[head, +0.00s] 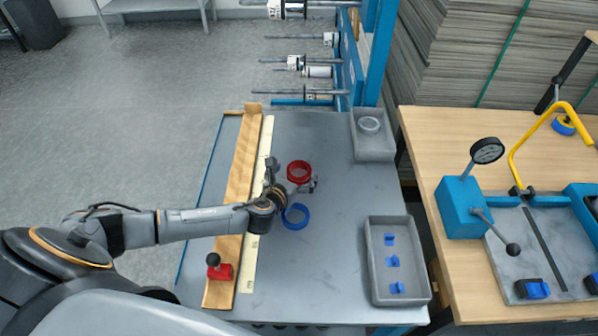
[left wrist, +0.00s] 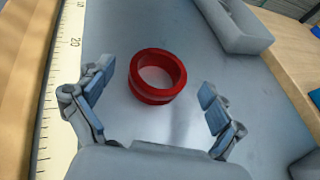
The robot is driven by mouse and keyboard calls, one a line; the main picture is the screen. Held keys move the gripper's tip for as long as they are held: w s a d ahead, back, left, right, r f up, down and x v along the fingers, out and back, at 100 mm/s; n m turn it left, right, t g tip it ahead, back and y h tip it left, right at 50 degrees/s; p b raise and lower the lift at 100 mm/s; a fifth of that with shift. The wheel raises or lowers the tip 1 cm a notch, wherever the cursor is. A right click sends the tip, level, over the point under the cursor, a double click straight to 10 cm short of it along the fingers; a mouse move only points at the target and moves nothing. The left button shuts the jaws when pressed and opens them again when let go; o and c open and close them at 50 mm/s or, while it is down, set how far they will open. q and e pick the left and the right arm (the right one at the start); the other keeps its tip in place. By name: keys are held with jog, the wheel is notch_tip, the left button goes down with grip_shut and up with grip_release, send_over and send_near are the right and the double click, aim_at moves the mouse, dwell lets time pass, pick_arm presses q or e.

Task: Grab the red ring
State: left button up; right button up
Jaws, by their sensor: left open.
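The red ring (head: 299,172) lies flat on the grey metal table, just beyond my left gripper in the head view. In the left wrist view the red ring (left wrist: 157,76) sits ahead of and between the two spread fingers, touching neither. My left gripper (head: 310,184) is open and empty; its fingers also show in the left wrist view (left wrist: 155,100). A blue ring (head: 295,217) lies on the table close to my left gripper, on the near side. My right gripper is not in view.
A wooden strip and a ruler (head: 257,190) run along the table's left side, with a red clamp (head: 219,270) on it. A grey tray (head: 376,300) holds blue pieces; another grey tray (head: 373,150) holds a pale ring. A wooden bench (head: 430,150) stands to the right.

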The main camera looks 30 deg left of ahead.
aim_at(303, 166)
pick_arm(q)
jog(key=x, duration=0.3)
jog(key=shift+w+f, duration=0.1)
jog(key=shift+f, duration=0.15)
jog(key=c, duration=1.3)
jog(key=shift+c, duration=0.2)
jog(key=shift+r, duration=0.15)
